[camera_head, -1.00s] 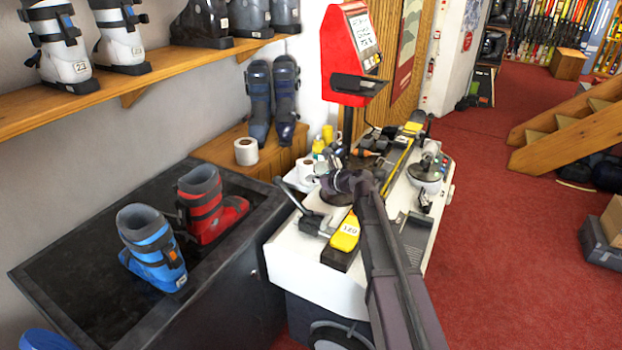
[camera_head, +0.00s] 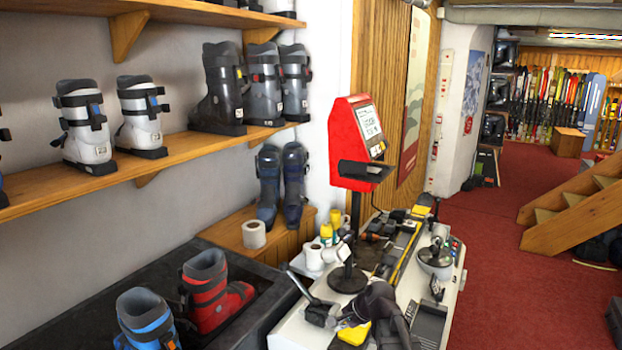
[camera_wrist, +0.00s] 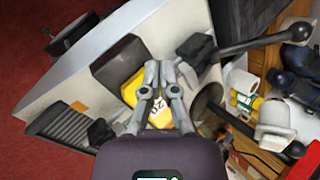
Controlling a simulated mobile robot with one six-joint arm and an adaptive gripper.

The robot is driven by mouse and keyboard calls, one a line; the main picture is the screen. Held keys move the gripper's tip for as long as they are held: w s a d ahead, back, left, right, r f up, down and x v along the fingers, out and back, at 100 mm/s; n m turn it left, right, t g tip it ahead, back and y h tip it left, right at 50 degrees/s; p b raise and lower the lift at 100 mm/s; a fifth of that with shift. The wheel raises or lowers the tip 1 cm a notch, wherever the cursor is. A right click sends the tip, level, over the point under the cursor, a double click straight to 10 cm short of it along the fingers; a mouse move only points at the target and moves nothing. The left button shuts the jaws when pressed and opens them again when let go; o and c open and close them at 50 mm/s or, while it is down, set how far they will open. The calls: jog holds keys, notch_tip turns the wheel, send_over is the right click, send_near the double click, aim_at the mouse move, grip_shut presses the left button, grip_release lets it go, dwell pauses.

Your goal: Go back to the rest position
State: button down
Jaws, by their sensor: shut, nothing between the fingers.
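My gripper (camera_wrist: 161,72) is shut with nothing between its fingers, its tips in front of a yellow block with a number label (camera_wrist: 137,90) in the wrist view. In the head view my arm comes in from the bottom edge, and the gripper end (camera_head: 342,320) is over the near end of the white binding bench (camera_head: 290,335). The yellow block (camera_head: 355,332) shows partly there, with my arm covering some of it. A dark lever handle (camera_head: 318,314) is close to my gripper; I cannot tell whether they touch.
A red terminal (camera_head: 350,140) stands on a post at the bench. Paper rolls (camera_head: 254,235) and yellow bottles (camera_head: 326,234) are beside it. A blue boot (camera_head: 147,318) and a red boot (camera_head: 210,295) stand in the dark tray at left. Red carpet (camera_head: 500,280) is open at right.

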jog(key=s+d+f+n+g+h, duration=0.1)
jog(key=s+d+n+g+h, duration=0.1)
jog(key=s, duration=0.5)
jog(key=s+d+f+n+g+h, duration=0.1)
jog(key=s+d+f+n+h, duration=0.1)
jog(key=s+d+n+h, duration=0.2)
jog(key=s+d+n, duration=0.3)
jog(key=n, duration=0.1)
jog(key=shift+d+f+n+g, duration=0.2)
jog(key=shift+n+g, duration=0.1)
jog(key=shift+g, duration=0.1)
jog(key=c, duration=1.4)
grip_release()
